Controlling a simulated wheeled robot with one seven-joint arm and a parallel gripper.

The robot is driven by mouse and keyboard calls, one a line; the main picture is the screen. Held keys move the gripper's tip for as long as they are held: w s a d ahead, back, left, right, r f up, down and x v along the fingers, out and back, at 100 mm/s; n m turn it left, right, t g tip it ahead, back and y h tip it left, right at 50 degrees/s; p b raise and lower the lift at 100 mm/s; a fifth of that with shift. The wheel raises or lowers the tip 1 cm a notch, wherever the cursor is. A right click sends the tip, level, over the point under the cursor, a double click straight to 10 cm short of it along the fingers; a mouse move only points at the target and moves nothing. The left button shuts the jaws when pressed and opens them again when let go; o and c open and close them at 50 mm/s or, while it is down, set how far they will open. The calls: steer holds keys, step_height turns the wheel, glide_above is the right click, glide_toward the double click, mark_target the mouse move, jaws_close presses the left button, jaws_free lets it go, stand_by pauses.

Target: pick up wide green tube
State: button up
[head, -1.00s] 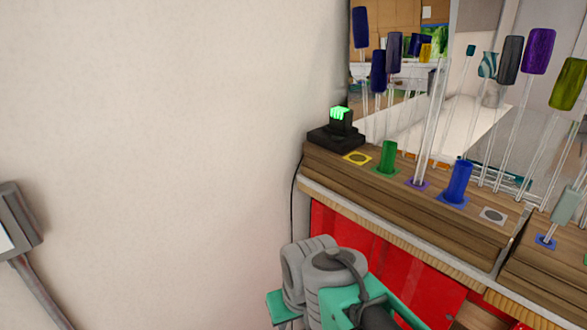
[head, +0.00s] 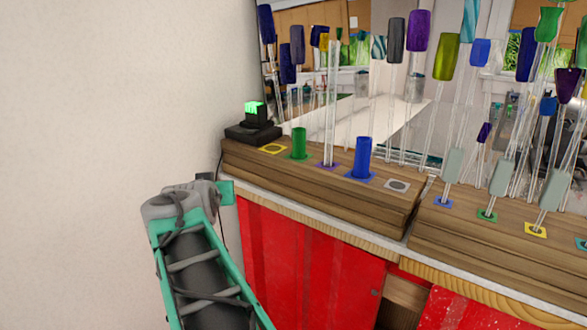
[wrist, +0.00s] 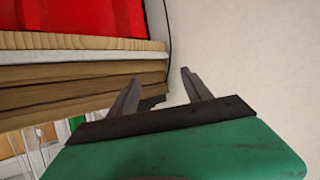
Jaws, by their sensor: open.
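The wide green tube (head: 299,143) stands upright on a green square on the wooden ledge in the head view, between a yellow square and a clear rod. In the head view my arm reaches up from the bottom, left of the ledge's near end, and hides the gripper's fingers. In the wrist view my gripper (wrist: 158,88) has its two dark fingers apart with nothing between them. It is beside the wooden ledge and the pale wall, away from the tube. A green patch at the lower left of the wrist view is too small to identify.
A wide blue tube (head: 362,158) and a clear rod (head: 330,105) stand right of the green tube. A black device (head: 254,125) with a green-lit top sits at the ledge's left end. Red cupboard doors (head: 310,260) are below. The pale wall (head: 110,90) fills the left.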

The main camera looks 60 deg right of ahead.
steer(key=s+d+r+m+g+h, duration=0.2)
steer(key=s+d+r+m+h, duration=0.15)
steer(key=s+d, duration=0.4)
steer(key=m+g+h+b, duration=0.1)
steer(key=m+g+h, duration=0.1)
steer(key=h, duration=0.2)
glide_toward(301, 130)
steer(key=shift+y, duration=0.25)
steer(key=d, duration=0.4)
steer(key=shift+w+d+r, duration=0.15)
steer(key=shift+w+r, duration=0.05)
steer(key=shift+r, duration=0.2)
steer(key=d, duration=0.2)
steer(key=w+d+p, duration=0.1)
steer(key=d, duration=0.4)
steer(key=shift+w+f+p, duration=0.2)
steer(key=shift+w+p, duration=0.05)
steer(key=shift+p, duration=0.05)
steer(key=shift+a, duration=0.1)
jaws_close()
